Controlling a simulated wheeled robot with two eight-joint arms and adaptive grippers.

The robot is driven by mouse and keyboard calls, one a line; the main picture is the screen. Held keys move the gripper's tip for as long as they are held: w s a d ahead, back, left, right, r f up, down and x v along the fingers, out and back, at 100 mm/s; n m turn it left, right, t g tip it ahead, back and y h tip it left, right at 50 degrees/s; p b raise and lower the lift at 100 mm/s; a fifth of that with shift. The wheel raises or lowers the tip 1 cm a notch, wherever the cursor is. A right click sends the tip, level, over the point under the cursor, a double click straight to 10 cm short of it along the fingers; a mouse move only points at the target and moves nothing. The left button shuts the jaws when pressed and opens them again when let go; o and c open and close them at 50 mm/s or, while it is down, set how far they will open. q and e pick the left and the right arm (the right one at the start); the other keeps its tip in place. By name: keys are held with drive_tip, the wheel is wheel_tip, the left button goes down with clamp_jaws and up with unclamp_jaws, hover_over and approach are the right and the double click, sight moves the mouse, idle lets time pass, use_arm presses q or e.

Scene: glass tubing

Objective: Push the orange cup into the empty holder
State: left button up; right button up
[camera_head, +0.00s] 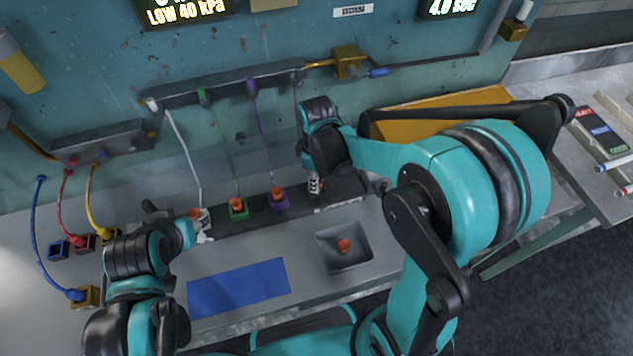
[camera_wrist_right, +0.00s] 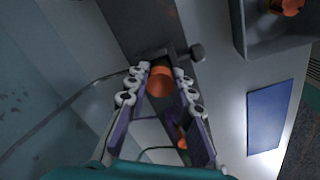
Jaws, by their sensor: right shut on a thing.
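My right gripper (camera_head: 315,188) is low over the right part of the dark rail (camera_head: 222,224). In the right wrist view its fingers (camera_wrist_right: 160,80) are shut on an orange cup (camera_wrist_right: 158,80), at the dark holder on the rail with a round black knob (camera_wrist_right: 197,52). How deep the cup sits there is hidden. Other orange cups show in the green holder (camera_head: 238,210), in the purple holder (camera_head: 279,202) and at the rail's left end (camera_head: 194,213). My left gripper (camera_head: 203,230) is beside that left cup; its fingers are too small to read.
A grey square tray (camera_head: 325,262) with one loose orange cup (camera_head: 344,246) stands in front of the rail. A blue mat (camera_head: 238,288) lies to its left. White, green and purple tubes hang from the wall bar (camera_head: 180,97) to the rail. Coloured hoses hang at the left.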

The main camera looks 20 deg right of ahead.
drive_tip(key=shift+f, duration=0.25)
drive_tip(key=o, duration=0.9)
drive_tip(key=shift+o, duration=0.2)
drive_tip(key=shift+r, duration=0.55)
wheel_tip(320, 180, up, 11)
drive_tip(key=p, duration=0.4)
drive_tip(key=s+d+r+m+t, duration=0.1)
drive_tip(key=s+d+m+t, duration=0.1)
drive_tip(key=s+m, duration=0.3)
drive_tip(key=s+d+r+m+t, duration=0.2)
drive_tip(key=s+m+t, duration=0.3)
drive_tip(key=m, duration=0.1)
drive_tip(key=shift+s+d+m, duration=0.15)
drive_tip(key=shift+d+m, duration=0.15)
drive_tip(key=shift+d, duration=0.1)
